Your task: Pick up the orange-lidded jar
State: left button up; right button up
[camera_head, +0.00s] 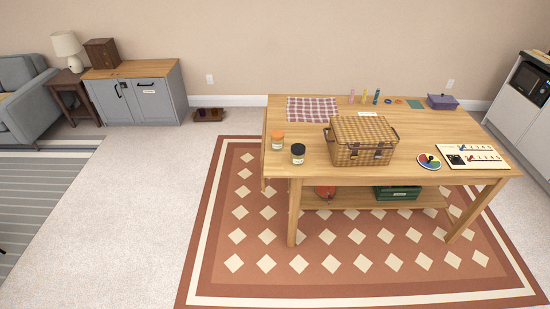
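The orange-lidded jar (278,140) stands upright near the left end of the wooden table (420,130). Its body is light coloured, with something like a label. A second jar with a black lid (298,154) stands just to its right and nearer to me, close to the table's front edge. The two jars are apart. Neither of my grippers is in the picture.
A wicker basket (361,142) stands right of the jars. Behind lies a checked cloth (313,109); a purple box (442,102) stands at the far right. Boards lie at the right end. The rug (232,285) and floor before the table are clear.

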aim_at(276, 146)
jog(key=z, duration=0.05)
jog(key=k, duration=0.6)
jog(key=u, duration=1)
jog(key=i, duration=0.95)
jog(key=u, duration=0.55)
jog(key=i, duration=0.95)
jog(key=z, duration=0.75)
jog(key=i, duration=0.75)
jog(key=z, duration=0.85)
